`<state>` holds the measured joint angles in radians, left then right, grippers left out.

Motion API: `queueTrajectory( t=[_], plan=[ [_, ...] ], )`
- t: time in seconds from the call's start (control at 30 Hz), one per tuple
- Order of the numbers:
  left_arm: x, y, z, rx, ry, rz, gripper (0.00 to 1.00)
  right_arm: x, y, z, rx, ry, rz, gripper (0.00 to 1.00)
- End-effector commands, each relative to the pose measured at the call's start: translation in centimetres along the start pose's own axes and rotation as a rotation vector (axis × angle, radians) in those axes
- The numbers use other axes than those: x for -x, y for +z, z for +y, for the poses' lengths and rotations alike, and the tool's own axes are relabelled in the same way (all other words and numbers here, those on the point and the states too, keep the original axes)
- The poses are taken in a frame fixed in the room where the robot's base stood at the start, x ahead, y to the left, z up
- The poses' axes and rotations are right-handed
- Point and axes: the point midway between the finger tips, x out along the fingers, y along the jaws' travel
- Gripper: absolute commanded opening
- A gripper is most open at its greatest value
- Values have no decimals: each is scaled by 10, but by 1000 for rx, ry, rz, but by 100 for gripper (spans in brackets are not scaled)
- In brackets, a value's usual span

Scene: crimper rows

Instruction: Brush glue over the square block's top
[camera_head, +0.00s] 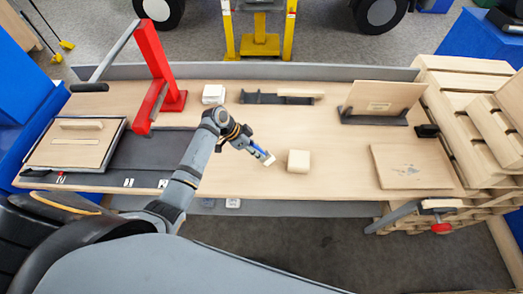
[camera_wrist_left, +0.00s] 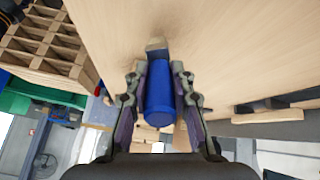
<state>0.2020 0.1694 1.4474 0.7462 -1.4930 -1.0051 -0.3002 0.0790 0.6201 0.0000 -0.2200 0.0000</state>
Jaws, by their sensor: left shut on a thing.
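The square block (camera_head: 298,161) is pale wood and sits on the workbench near its front middle. My left gripper (camera_head: 249,147) is shut on a blue-handled brush (camera_head: 259,151). The brush slants down to the right, and its pale tip is just left of the block, with a small gap in the head view. In the left wrist view the blue handle (camera_wrist_left: 159,95) lies between the two fingers, with a tan end beyond it. I cannot tell there whether the block is in view. I see no glue on the block's top. My right gripper is not in view.
A red press (camera_head: 154,65) stands at the left beside a framed board (camera_head: 76,143). A white block (camera_head: 213,94), a dark rack (camera_head: 275,98) and an upright board (camera_head: 381,98) line the back. A flat board (camera_head: 411,166) lies at right. The bench around the block is clear.

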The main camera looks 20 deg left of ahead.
Motion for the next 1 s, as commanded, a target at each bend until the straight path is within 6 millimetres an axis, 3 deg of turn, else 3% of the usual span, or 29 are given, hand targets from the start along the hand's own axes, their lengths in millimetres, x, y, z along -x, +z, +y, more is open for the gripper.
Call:
queueTrajectory(
  t=[0.5, 1.0],
  plan=[
    [20, 30, -10, 0, 0, -2, 0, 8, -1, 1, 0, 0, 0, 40],
    [17, 21, -16, 0, 2, 1, 0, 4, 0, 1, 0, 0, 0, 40]
  ],
)
